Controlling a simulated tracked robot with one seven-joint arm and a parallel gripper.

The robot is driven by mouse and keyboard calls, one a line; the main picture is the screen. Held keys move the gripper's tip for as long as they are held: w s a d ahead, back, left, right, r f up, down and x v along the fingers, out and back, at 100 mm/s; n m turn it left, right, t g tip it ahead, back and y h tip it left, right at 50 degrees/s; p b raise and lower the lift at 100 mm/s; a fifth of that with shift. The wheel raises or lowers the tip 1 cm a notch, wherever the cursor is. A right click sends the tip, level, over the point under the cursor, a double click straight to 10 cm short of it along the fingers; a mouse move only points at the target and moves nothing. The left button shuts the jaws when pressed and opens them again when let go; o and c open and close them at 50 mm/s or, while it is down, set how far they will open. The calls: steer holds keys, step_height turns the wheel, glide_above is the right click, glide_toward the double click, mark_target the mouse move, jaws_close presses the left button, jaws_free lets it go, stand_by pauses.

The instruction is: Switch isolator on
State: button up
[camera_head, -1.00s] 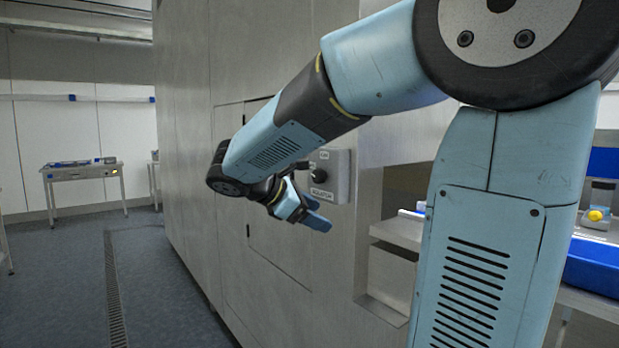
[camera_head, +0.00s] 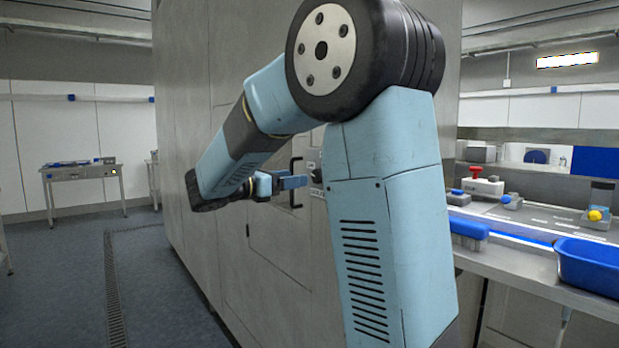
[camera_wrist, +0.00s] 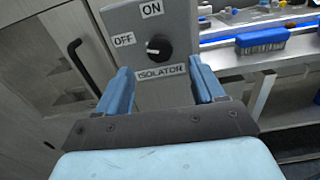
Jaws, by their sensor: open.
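The isolator is a grey box (camera_wrist: 176,21) on the cabinet wall, with a round black knob (camera_wrist: 158,47) and labels ON above, OFF to the left and ISOLATOR below. In the wrist view the knob's white mark points left, toward OFF. My gripper (camera_wrist: 160,88) is open and empty, its blue fingers on either side of the box's lower part in that view, with the knob showing beyond and between them. I cannot tell the remaining distance. In the head view my gripper (camera_head: 293,182) is beside the box, which my arm mostly hides.
A black door handle (camera_wrist: 90,66) stands out from the cabinet left of the isolator; it also shows in the head view (camera_head: 295,182). On the right, a bench holds a blue brush (camera_wrist: 262,40) and a blue bin (camera_head: 590,268). The floor at left is clear.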

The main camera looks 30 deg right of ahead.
mark_target(315, 175)
steer(key=d, duration=0.2)
steer(key=w+d, duration=0.1)
steer(key=d, duration=0.4)
steer(key=shift+w+d, duration=0.25)
steer(key=shift+d, duration=0.05)
